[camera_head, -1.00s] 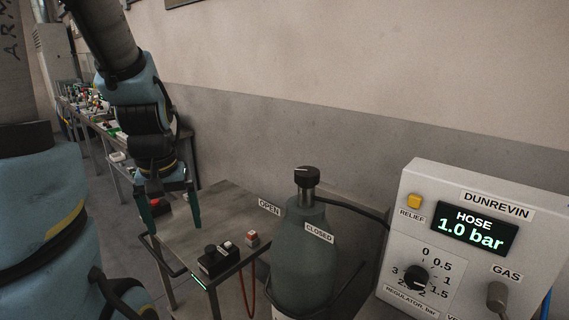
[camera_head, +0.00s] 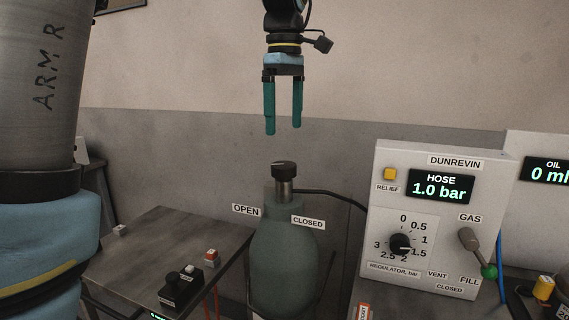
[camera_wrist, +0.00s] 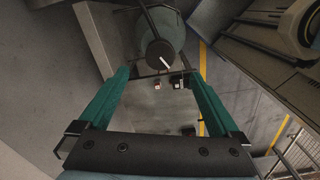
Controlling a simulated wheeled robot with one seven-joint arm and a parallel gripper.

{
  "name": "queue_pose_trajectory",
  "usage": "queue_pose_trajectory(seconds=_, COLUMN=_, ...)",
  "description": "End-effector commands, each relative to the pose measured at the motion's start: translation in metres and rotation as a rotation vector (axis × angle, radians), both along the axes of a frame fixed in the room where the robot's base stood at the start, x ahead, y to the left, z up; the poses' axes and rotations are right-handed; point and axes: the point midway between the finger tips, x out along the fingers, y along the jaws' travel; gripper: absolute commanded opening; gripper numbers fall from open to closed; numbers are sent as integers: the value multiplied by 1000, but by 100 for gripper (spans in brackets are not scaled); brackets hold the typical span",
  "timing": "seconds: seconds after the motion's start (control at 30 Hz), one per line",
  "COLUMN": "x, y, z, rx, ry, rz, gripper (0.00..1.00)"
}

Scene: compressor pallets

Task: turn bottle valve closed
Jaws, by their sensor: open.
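The bottle valve is a black round knob (camera_head: 284,169) with a white mark, on top of the grey-green gas bottle (camera_head: 284,262). An OPEN label (camera_head: 246,210) is at the bottle's left shoulder and a CLOSED label (camera_head: 307,222) at its right. My gripper (camera_head: 284,130) has green fingers, hangs pointing down above the knob, and is open and empty, with a gap to the knob. In the wrist view the knob (camera_wrist: 160,54) lies beyond the fingertips, roughly centred between them, its white line slanting down to the right. Nothing hides the knob.
The DUNREVIN panel (camera_head: 440,160) stands right of the bottle, reading HOSE 1.0 bar, with a regulator dial (camera_head: 400,244) and a gas lever (camera_head: 470,240). A metal table (camera_head: 150,250) with small button boxes is at left. A dark hose runs from the valve to the panel.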

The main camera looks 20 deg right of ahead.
Motion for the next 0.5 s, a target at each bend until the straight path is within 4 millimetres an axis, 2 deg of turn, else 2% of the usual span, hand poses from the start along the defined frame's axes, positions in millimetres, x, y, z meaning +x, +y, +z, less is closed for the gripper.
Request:
queue_pose_trajectory(seconds=0.3, x=-1, y=1, z=-58, rx=2, ry=2, rz=-1, gripper=98)
queue_pose_trajectory(seconds=0.5, x=0, y=1, z=-83, rx=1, ry=1, rz=-1, gripper=98)
